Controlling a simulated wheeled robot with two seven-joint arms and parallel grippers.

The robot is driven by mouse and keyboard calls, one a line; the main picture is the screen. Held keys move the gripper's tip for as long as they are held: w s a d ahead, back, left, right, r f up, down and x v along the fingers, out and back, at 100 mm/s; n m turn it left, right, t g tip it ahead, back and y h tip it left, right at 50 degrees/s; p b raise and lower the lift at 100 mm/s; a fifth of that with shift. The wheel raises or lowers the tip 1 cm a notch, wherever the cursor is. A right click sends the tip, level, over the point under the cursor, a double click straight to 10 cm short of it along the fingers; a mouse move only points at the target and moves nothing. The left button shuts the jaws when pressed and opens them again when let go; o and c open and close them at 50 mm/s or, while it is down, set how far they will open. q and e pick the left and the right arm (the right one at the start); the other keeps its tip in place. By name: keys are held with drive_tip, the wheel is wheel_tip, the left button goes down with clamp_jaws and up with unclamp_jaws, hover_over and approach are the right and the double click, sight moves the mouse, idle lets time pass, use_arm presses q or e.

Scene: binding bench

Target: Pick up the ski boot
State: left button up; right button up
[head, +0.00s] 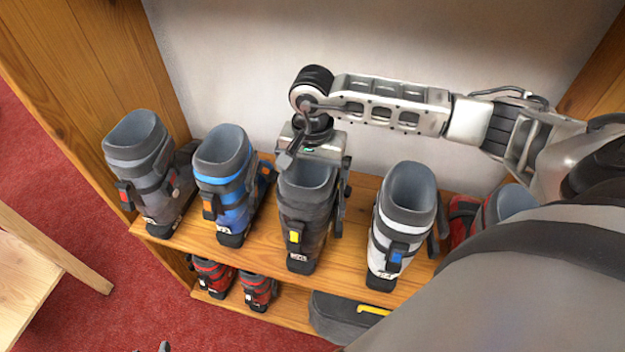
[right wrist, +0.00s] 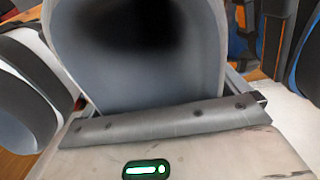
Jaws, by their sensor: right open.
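A dark grey ski boot with a yellow buckle (head: 303,215) stands upright on the upper wooden shelf, in the middle of a row of boots. My right gripper (head: 314,165) is above and behind its cuff, pointing down. The gripper is open, with a finger showing at the right side of the boot; the other finger is mostly hidden. In the right wrist view the boot's grey cuff (right wrist: 138,80) with its dark opening fills the space ahead of the palm, very close to it. I cannot tell whether they touch. My left gripper is not clearly seen.
On the shelf (head: 266,262), a blue boot (head: 222,180) and a grey boot (head: 143,165) stand left; a white boot (head: 403,220) stands right. A red boot (head: 467,215) is partly behind my arm. Small red boots (head: 257,289) and a dark case (head: 340,318) are below.

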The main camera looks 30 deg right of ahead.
drive_tip(key=c, duration=1.4)
drive_tip(key=shift+w+r, duration=0.1)
drive_tip(key=c, duration=0.3)
drive_tip(key=shift+r, duration=0.15)
